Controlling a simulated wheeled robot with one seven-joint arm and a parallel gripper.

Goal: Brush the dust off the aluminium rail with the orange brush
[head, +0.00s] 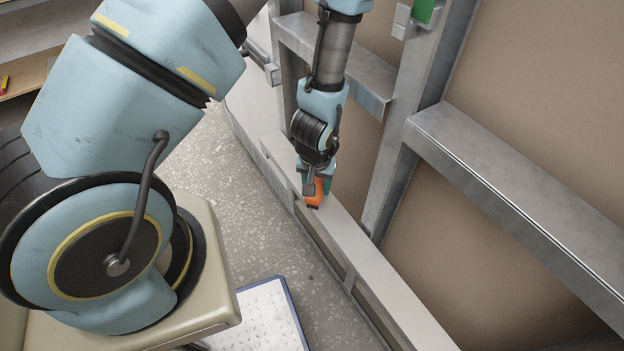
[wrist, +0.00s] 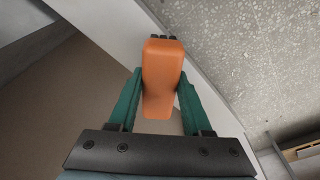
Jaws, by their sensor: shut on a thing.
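The orange brush (head: 314,190) is between the fingers of my gripper (head: 316,184), with its dark bristles at the lower end. In the wrist view the orange body of the brush (wrist: 163,75) sits between the two green fingers of my gripper (wrist: 160,95), which touch its sides. Dark bristles show at its far end. Below the brush runs the pale rail (head: 350,238) of the frame, and it also shows in the wrist view (wrist: 112,22). The brush is at or just above the rail's top face; I cannot tell whether the bristles touch. I cannot make out dust on the rail.
A metal upright (head: 401,150) stands close to the right of my gripper. A horizontal metal beam (head: 520,200) runs to the right, another (head: 335,65) behind my arm. Brown panels (head: 540,110) close the back. A blue-edged white panel (head: 268,316) lies low in front. Speckled floor (head: 235,200) is open on the left.

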